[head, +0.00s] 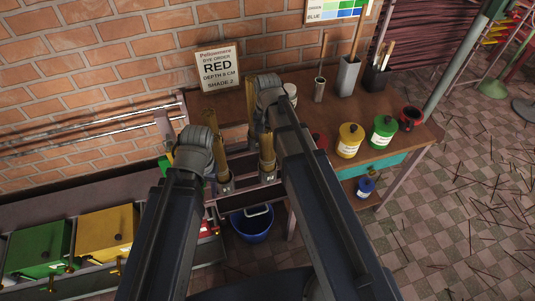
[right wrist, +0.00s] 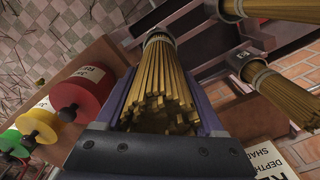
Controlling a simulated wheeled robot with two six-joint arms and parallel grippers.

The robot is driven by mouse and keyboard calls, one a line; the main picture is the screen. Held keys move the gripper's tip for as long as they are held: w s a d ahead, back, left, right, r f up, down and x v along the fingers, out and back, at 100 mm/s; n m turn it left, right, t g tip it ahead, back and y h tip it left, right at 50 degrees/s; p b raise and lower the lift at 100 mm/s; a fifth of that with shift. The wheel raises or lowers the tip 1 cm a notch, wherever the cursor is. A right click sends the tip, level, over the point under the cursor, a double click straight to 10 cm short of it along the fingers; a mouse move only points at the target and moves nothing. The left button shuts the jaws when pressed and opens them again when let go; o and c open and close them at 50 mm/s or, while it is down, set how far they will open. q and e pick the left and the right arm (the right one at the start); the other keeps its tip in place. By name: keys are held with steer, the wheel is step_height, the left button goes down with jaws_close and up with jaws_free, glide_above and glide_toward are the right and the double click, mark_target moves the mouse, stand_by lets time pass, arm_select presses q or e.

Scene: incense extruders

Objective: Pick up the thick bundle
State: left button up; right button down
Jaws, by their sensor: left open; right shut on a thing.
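My right gripper (right wrist: 160,118) is shut on a bundle of tan sticks (right wrist: 165,80), seen end-on between its jaws, with a pale collar at its far end. Two other collared bundles show in the right wrist view, one at the right (right wrist: 285,90) and one at the top right (right wrist: 260,9). In the head view, upright bundles stand left (head: 222,160) and right (head: 267,152) between my arms. I cannot tell for certain which of them is held. My left gripper (head: 197,158) is open beside the left bundle; its fingertips are mostly hidden.
The wooden bench (head: 410,143) carries yellow (head: 350,140) and green (head: 382,132) pots on the right. A "RED" sign (head: 218,67) leans on the brick wall. A blue bucket (head: 252,226) is below. Green and yellow boxes (head: 105,231) stand at lower left. Sticks litter the floor at right.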

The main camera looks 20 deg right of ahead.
steer(key=shift+r, duration=0.15)
step_height(320, 180, up, 10)
steer(key=p, duration=1)
step_height(320, 180, up, 11)
steer(key=p, duration=1.1)
steer(key=shift+f, duration=0.2)
